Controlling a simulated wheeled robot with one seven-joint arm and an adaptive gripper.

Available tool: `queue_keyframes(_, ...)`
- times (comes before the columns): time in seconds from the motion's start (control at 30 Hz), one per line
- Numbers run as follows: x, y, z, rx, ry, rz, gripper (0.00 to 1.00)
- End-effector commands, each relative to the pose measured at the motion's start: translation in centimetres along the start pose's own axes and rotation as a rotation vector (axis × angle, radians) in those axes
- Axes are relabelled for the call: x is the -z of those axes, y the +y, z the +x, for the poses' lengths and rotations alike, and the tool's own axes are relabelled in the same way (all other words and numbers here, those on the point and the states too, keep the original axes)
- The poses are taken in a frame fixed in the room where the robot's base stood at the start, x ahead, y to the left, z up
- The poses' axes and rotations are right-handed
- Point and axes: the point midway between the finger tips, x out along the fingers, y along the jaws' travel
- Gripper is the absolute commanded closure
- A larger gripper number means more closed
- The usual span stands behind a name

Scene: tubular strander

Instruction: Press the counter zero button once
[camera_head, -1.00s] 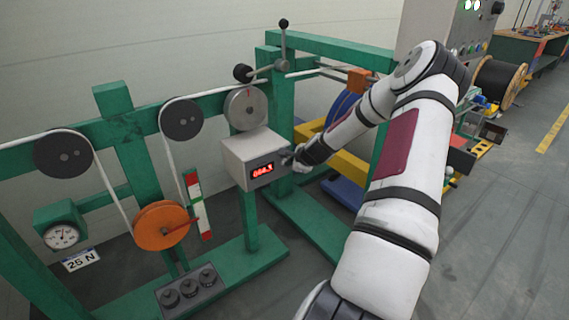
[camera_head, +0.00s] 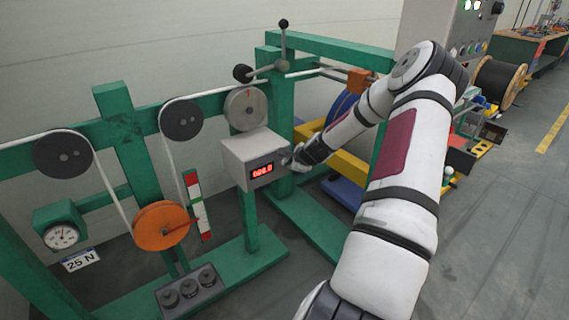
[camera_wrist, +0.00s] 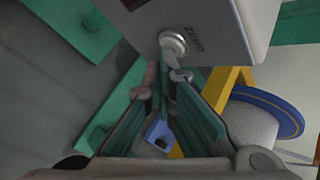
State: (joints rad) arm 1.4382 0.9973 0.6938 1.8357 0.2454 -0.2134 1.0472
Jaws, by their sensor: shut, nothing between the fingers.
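The counter (camera_head: 250,150) is a light grey box on the green frame, left of my gripper (camera_head: 288,158) in the head view. Its red display (camera_head: 262,171) appears to read all zeros. In the wrist view, the round pale counter zero button (camera_wrist: 173,42) is on the box face beside the printed word ZERO (camera_wrist: 194,37). My gripper (camera_wrist: 164,76) is shut and empty, its fingertips just below the button in that view. I cannot tell whether they touch it. In the head view, the button is hidden by my gripper.
A grey wheel (camera_head: 246,108) sits above the counter. A knob box (camera_head: 190,291) stands low on the left, near an orange pulley (camera_head: 160,226). A yellow beam (camera_head: 349,166) and green frame parts lie behind my forearm. Open floor is at the right.

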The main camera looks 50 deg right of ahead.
Motion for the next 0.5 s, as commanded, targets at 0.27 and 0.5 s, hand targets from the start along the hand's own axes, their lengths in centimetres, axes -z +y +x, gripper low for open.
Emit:
queue_keyframes(0.27,0.63,0.63,-0.94,0.000,0.000,0.001,1.00)
queue_keyframes(0.5,0.67,0.71,-0.95,0.000,0.000,0.000,1.00)
